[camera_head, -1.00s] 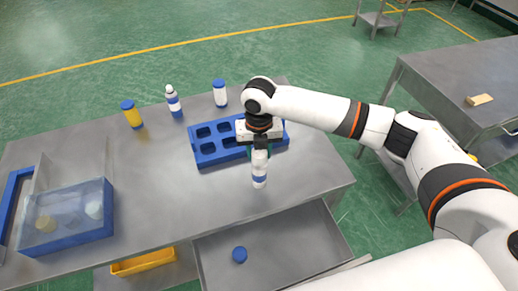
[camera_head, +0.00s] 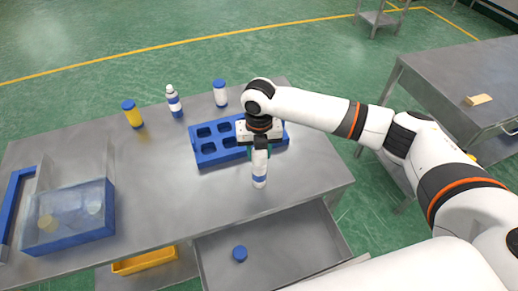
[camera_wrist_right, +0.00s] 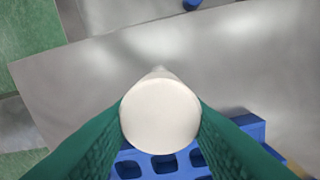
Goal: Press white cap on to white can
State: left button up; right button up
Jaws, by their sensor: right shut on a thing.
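The white can (camera_head: 259,170) with a blue band stands upright near the table's front edge. My right gripper (camera_head: 260,151) points down right above it, its green fingers on either side of a white cap. In the right wrist view the round white cap (camera_wrist_right: 160,116) fills the space between the two green fingers, and both touch its sides. A narrow white part shows beyond the cap's far edge. The cap is in line with the can; I cannot tell how deep it sits, as the seam is too small to see. My left gripper is not in view.
A blue rack (camera_head: 208,158) with several empty holes lies just behind the gripper. A yellow bottle (camera_head: 132,115), a white-blue bottle (camera_head: 174,103) and a blue-lidded white jar (camera_head: 220,95) stand at the back. A clear-walled blue box (camera_head: 68,240) is at left. The middle left is clear.

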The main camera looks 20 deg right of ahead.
jog(key=shift+p, duration=0.4)
dwell(0.6)
dwell(0.3)
jog(key=o, duration=1)
jog(key=shift+o, duration=0.6)
jog(key=o, duration=0.5)
jog(key=shift+c, duration=0.2)
notch_tip(320, 180, up, 5)
jog(key=p, duration=0.5)
jog(key=shift+r+p, duration=0.3)
jog(key=shift+r, duration=0.7)
